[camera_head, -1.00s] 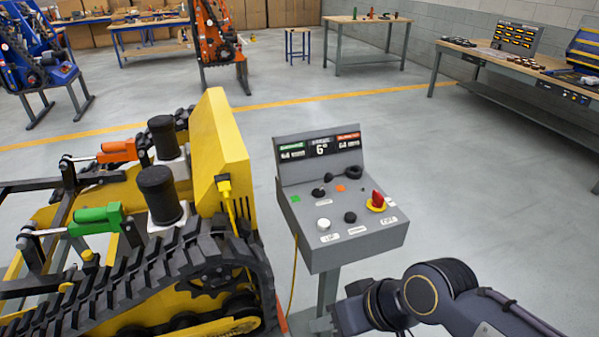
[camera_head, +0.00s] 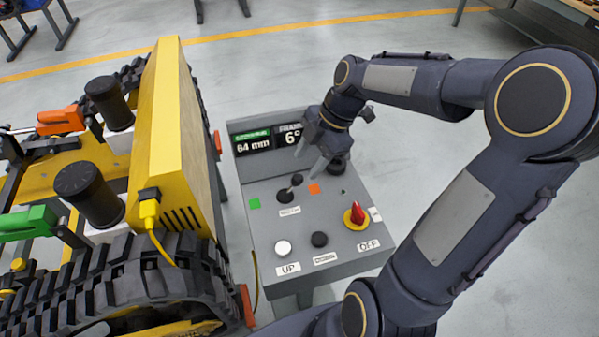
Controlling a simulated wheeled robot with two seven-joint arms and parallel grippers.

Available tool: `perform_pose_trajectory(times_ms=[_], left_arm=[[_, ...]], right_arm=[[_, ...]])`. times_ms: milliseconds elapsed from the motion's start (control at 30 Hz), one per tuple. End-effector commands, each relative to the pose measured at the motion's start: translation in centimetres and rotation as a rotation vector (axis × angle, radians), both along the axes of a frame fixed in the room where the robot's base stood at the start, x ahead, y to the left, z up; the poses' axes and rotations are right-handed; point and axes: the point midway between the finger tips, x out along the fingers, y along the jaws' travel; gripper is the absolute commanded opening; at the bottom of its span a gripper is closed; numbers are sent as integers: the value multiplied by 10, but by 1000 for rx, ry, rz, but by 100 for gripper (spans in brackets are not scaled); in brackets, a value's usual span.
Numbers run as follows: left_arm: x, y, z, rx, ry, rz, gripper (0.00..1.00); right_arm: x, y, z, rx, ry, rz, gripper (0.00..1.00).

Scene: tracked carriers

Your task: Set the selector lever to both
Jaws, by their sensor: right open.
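The selector lever (camera_head: 290,188) is a short black stick with a round knob on the grey control box (camera_head: 262,238). It leans up and to the right in the picture. Contact cannot be made out. My left gripper is not in view.
The box also has a white UP button (camera_head: 283,248), a black button (camera_head: 319,239) and a red switch on yellow (camera_head: 355,214) by OFF. My right arm partly covers the display (camera_head: 252,142). A yellow tracked machine (camera_head: 150,150) stands close on the left.

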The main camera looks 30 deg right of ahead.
Motion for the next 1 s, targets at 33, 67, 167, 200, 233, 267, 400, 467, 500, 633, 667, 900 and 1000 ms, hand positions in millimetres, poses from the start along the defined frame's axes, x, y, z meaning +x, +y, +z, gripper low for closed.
perform_pose_trajectory(times_ms=[33, 67, 167, 200, 233, 267, 400, 467, 500, 633, 667, 900, 1000], left_arm=[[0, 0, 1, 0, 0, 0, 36], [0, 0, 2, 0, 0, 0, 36], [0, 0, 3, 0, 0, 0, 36], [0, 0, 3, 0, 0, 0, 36], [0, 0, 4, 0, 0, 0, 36], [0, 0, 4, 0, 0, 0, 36], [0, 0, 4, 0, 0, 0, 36], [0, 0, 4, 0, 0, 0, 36], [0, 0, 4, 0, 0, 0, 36], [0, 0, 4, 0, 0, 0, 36], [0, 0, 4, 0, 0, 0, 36], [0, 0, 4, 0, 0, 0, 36], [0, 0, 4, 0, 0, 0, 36]], right_arm=[[0, 4, -8, 2, 5, 1, 45], [1, 6, -13, 2, 6, 2, 45], [2, 13, -28, 2, 5, 0, 45], [3, 15, -33, 2, 5, 0, 45], [4, 16, -37, 2, 4, 0, 45], [5, 18, -40, 1, 4, -1, 45], [6, 22, -50, 0, 2, -1, 45], [6, 22, -52, 0, 2, -1, 45], [6, 23, -52, 0, 1, -2, 45], [7, 22, -52, -1, 0, -2, 45], [7, 22, -52, -1, 0, -2, 45], [6, 22, -52, -1, 0, -3, 19], [7, 22, -52, -1, 0, -3, 6]])
